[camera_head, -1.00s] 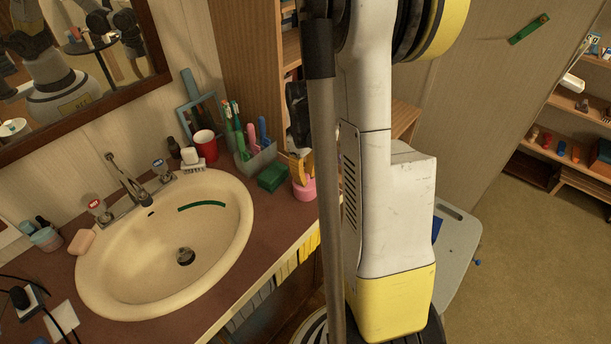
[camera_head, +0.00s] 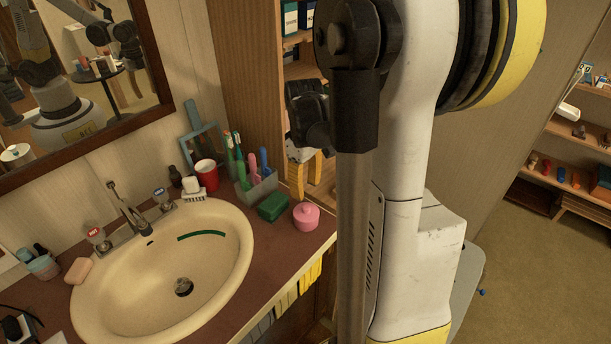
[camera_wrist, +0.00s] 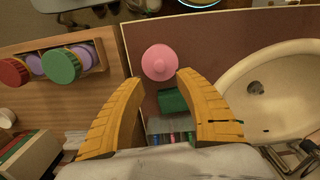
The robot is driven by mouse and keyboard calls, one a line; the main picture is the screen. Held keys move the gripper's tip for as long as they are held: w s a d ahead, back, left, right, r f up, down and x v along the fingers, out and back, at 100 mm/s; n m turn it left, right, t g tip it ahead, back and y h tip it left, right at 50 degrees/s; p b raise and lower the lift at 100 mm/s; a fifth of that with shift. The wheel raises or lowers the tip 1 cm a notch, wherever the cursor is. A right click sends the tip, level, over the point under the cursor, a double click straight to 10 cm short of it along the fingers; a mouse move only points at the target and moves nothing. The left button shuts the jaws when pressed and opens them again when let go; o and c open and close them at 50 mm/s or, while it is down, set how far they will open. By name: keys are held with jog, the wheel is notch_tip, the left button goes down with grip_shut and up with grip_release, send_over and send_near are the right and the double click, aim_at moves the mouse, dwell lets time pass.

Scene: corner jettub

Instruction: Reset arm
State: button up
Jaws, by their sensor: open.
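My gripper (camera_wrist: 162,78) is open in the wrist view, with its two yellow fingers spread and nothing held between them. The pink lidded jar (camera_wrist: 160,62) shows just beyond the fingertips, and the green box (camera_wrist: 172,101) lies between the fingers in the picture. In the head view my gripper (camera_head: 308,174) is partly hidden behind my own arm, above and to the right of the pink jar (camera_head: 306,216). The jar stands upright on the counter, apart from the fingers.
The sink (camera_head: 165,262) is set in the red-brown counter (camera_head: 268,238). A toothbrush holder (camera_head: 258,188), red cup (camera_head: 207,175) and mirror frame (camera_head: 165,108) are near the wall. A wooden shelf (camera_head: 255,75) stands close beside the gripper. Open carpet (camera_head: 530,270) lies at right.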

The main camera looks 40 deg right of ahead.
notch_tip(320, 180, up, 4)
jog(key=shift+r, duration=0.25)
jog(key=shift+a, duration=0.1)
jog(key=s+a+r+t, duration=0.1)
jog(key=s+a+t, duration=0.1)
jog(key=a, duration=0.6)
jog(key=s+a+r+m+t, duration=0.1)
jog(key=a+r+t, duration=0.1)
jog(key=a, duration=0.7)
jog(key=s+a+r+t, duration=0.2)
jog(key=a+t, duration=0.1)
jog(key=a, duration=0.5)
jog(key=shift+s+a+r+m, duration=0.15)
jog(key=shift+s+m, duration=0.2)
jog(key=shift+m, duration=0.05)
